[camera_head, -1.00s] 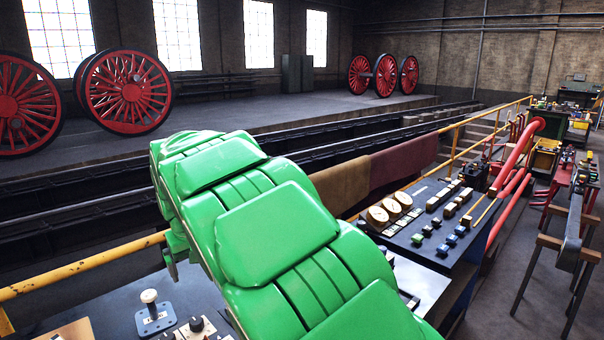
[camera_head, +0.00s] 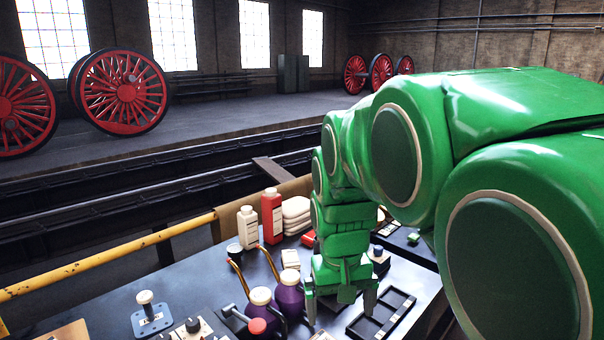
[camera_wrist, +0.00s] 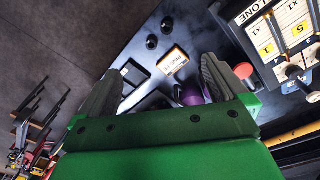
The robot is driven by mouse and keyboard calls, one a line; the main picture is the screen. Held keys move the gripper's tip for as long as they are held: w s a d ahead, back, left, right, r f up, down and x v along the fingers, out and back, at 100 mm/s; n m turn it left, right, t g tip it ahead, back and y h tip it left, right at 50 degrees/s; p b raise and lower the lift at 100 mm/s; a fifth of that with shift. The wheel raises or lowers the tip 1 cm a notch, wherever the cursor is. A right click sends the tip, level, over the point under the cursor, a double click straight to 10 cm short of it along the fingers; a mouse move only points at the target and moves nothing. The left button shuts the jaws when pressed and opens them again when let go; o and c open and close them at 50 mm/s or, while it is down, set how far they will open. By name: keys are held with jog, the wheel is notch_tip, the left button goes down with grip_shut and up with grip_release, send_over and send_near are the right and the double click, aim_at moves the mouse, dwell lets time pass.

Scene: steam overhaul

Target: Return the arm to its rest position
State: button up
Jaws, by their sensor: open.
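My green arm fills the right side of the head view and bends down to my gripper (camera_head: 341,300). The gripper points down over the dark bench top (camera_head: 190,268), its two grey fingers apart with nothing between them. It is beside a black slotted tray (camera_head: 382,315) on its right and purple oil cans (camera_head: 290,296) on its left. In the wrist view the open fingers of my gripper (camera_wrist: 158,80) frame the bench, with a small yellow-edged label (camera_wrist: 173,61) between them. I cannot tell how high the fingertips are above the bench.
A white bottle (camera_head: 248,228), a red bottle (camera_head: 272,217) and folded white cloths (camera_head: 296,214) stand at the bench's back. Red wheels (camera_head: 122,92) stand far off.

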jog(key=s+d+f, duration=0.1)
jog(key=s+d, duration=0.1)
jog(key=s, duration=0.5)
jog(key=s+d+f+m+g, duration=0.1)
jog(key=s+d+f, duration=0.1)
jog(key=s, duration=0.5)
jog(key=s+d+f+g, duration=0.1)
jog(key=s+d, duration=0.3)
jog(key=s, duration=0.4)
jog(key=shift+f+m+y, duration=0.3)
jog(key=shift+f+m, duration=0.1)
jog(key=shift+f, duration=0.1)
